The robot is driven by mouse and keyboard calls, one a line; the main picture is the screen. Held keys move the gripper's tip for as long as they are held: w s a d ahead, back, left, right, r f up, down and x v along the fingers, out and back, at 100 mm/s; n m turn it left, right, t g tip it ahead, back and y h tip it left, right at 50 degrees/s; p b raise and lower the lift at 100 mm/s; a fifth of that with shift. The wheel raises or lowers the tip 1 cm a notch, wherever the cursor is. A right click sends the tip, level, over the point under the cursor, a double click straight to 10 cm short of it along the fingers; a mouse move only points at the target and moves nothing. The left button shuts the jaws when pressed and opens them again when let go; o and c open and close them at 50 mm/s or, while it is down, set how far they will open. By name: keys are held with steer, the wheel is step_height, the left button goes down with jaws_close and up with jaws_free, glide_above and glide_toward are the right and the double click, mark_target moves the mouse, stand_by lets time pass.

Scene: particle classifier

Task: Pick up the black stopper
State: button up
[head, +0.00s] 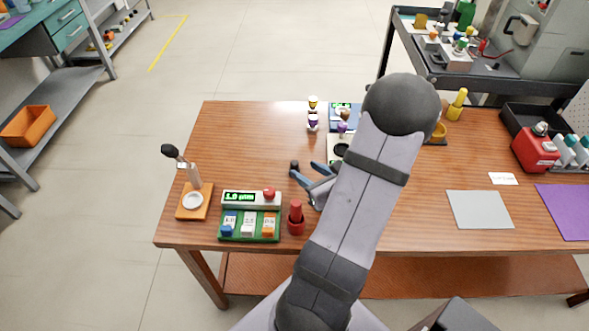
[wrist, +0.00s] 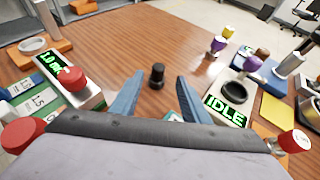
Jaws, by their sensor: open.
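The black stopper (wrist: 157,75) stands upright on the wooden table in the wrist view, a small dark cylinder with a wider base. It appears between the tips of the two blue fingers of my gripper (wrist: 160,80), with bare space on both sides. The fingers are open and nothing is held. In the head view my gripper (head: 306,166) is low over the table's middle, partly hidden by my arm. I cannot clearly make out the stopper in the head view; a dark spot shows by the left fingertip.
A green-based device with a display and red button (head: 250,198) and a red-topped item (head: 296,218) stand left of my gripper. A machine reading IDLE (wrist: 226,110) stands to the right, with purple and yellow-topped vials (wrist: 217,45) behind. The wooden table (head: 250,140) is clear at back left.

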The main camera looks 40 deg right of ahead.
mark_target(296, 165)
steer(key=shift+r+p+x, duration=0.2)
steer(key=shift+p+x, duration=0.45)
steer(key=shift+x, duration=2.95)
steer(key=shift+w+a, duration=0.1)
jaws_close()
